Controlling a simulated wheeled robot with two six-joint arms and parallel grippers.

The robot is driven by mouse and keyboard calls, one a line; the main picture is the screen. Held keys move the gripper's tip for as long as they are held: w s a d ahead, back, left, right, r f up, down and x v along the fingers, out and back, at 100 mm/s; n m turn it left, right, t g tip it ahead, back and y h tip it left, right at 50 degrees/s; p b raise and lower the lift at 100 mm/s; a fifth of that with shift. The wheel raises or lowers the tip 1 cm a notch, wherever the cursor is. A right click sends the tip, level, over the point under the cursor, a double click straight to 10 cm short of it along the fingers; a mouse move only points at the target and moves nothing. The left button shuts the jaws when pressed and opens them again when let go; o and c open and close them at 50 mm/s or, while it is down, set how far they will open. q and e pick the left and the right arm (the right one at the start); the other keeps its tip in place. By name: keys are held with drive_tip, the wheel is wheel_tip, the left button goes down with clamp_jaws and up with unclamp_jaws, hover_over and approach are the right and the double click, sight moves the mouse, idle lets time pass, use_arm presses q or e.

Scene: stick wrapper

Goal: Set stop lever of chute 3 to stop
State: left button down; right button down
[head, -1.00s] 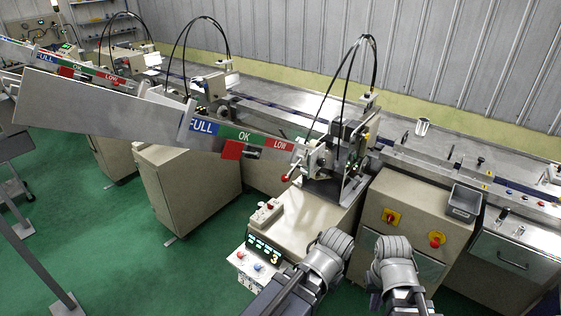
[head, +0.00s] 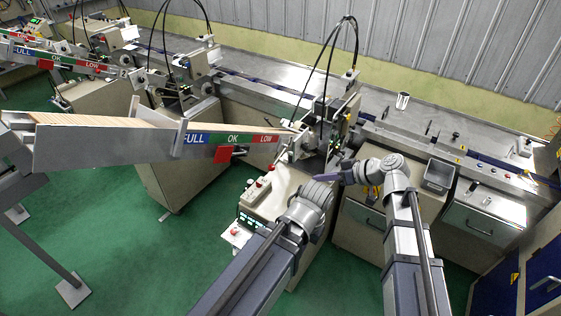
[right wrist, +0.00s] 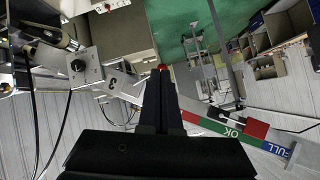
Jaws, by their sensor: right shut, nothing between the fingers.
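Chute 3 (head: 110,155) slopes across the left of the head view, with its FULL, OK and LOW strip (head: 232,138). In the right wrist view, the plate marked 3 (right wrist: 112,85) and the strip (right wrist: 232,128) appear turned around. A small red knob (right wrist: 162,67), apparently the stop lever's end, shows just beyond my right gripper's tip; contact cannot be told. My right gripper (head: 325,178) is shut and empty, pointing left at the machine, and shows dark in the right wrist view (right wrist: 160,78). My left wrist is in the head view; its fingers are hidden.
A control box (head: 258,188) with red buttons stands left of my left wrist. A grey bin (head: 438,175) sits right of my right arm. The wrapper machine (head: 328,125) with black cables stands just behind my right gripper. Green floor is open at left.

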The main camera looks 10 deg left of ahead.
drive_tip(key=w+a+r+n+y, duration=0.2)
drive_tip(key=w+a+r, duration=0.1)
drive_tip(key=r, duration=0.2)
drive_tip(key=d+f+b+x, duration=0.1)
drive_tip(key=f+b+x, duration=0.1)
drive_tip(key=b+x, duration=0.5)
drive_tip(key=shift+w+a+f+t, duration=0.45)
drive_tip(key=shift+a+f, duration=0.9)
drive_tip(key=shift+a, duration=1.55)
drive_tip(key=shift+f, duration=0.1)
drive_tip(key=shift+f+n+t+b, duration=0.25)
drive_tip(key=shift+f+n+b, duration=0.25)
drive_tip(key=shift+f+b, duration=0.4)
drive_tip(key=shift+r, duration=0.2)
